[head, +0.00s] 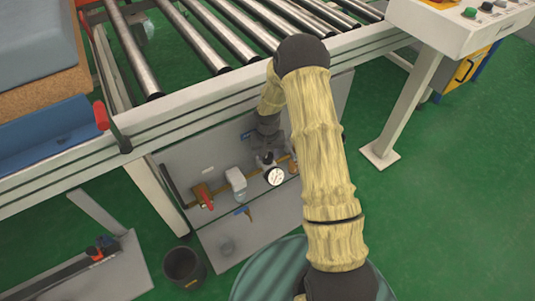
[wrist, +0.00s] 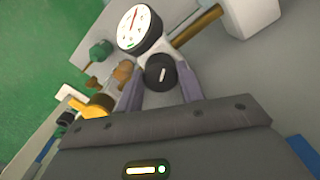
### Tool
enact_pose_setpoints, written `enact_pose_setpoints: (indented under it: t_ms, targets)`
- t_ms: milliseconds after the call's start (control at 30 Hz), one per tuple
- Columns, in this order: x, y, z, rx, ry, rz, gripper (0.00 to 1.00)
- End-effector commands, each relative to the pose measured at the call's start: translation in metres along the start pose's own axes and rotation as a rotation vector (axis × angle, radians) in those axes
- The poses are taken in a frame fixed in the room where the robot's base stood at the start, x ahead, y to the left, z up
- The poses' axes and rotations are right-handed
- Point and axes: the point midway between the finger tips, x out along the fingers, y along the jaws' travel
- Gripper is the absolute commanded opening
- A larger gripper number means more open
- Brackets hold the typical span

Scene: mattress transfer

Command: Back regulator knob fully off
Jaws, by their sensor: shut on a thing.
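The regulator knob (wrist: 159,73) is round and black with a white line mark on its face. It sits between the two grey fingers of my gripper (wrist: 160,88) in the wrist view, and the gripper is shut on it. A round white pressure gauge (wrist: 139,29) with a black rim and a red needle is right beside the knob. In the head view the gauge (head: 274,176) shows on the grey panel below the conveyor. My gripper (head: 266,148) is just above it there, and the knob is mostly hidden by the gripper.
A red-handled valve (head: 206,198) and a white filter body (head: 236,182) sit left of the gauge along a brass pipe. The roller conveyor frame (head: 190,115) runs above the panel. A dark bucket (head: 184,268) stands on the green floor at lower left.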

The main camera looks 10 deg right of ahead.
Motion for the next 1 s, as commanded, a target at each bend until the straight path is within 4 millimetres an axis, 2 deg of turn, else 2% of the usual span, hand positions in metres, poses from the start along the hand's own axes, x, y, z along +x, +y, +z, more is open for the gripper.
enact_pose_setpoints:
  t_ms: [467,1000]
  targets:
    - [-0.0031,0.0006,0.0013,-0.147,-0.004,0.000,0.15]
    - [-0.0036,0.0021,0.0016,-0.620,-0.007,-0.001,0.15]
